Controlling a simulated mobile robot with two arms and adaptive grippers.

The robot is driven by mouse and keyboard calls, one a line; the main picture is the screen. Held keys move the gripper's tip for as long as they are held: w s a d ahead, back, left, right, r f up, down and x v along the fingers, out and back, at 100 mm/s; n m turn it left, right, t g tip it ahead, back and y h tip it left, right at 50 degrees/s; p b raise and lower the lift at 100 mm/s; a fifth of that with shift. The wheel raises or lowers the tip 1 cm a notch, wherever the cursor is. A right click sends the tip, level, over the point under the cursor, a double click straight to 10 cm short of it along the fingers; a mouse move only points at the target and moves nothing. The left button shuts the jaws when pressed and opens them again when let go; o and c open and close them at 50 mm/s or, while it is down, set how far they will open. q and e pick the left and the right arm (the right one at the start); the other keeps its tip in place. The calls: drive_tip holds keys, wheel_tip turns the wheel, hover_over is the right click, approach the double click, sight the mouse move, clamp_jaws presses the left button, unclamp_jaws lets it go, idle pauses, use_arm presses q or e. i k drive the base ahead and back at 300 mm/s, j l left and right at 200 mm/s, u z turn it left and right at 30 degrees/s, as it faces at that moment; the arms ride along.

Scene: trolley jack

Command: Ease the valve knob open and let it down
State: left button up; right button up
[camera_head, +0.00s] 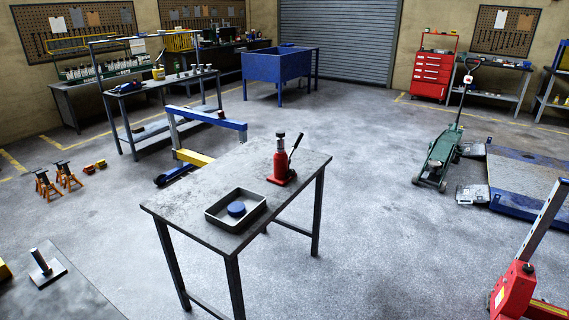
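A green trolley jack (441,158) stands on the floor at the right. Its long handle (461,108) stands almost upright, with a small red and white piece (468,79) near the top. Whether that piece is the valve knob is too small to tell. The jack stands beside a blue-edged ramp platform (518,205), and I cannot tell whether it bears a load. A red bottle jack (281,163) with a black lever stands upright on the steel table (180,191). Neither of my grippers is in view.
A black tray (214,221) with a blue round piece (236,209) is on the table. A red machine (513,291) is at the lower right. Orange jack stands (48,186) are at the left. A blue tub (277,66) stands behind. Floor between table and green jack is clear.

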sight(290, 172)
drive_tip(key=i+l+u, duration=0.15)
drive_tip(key=i+l, duration=0.8)
drive_tip(key=l, duration=0.1)
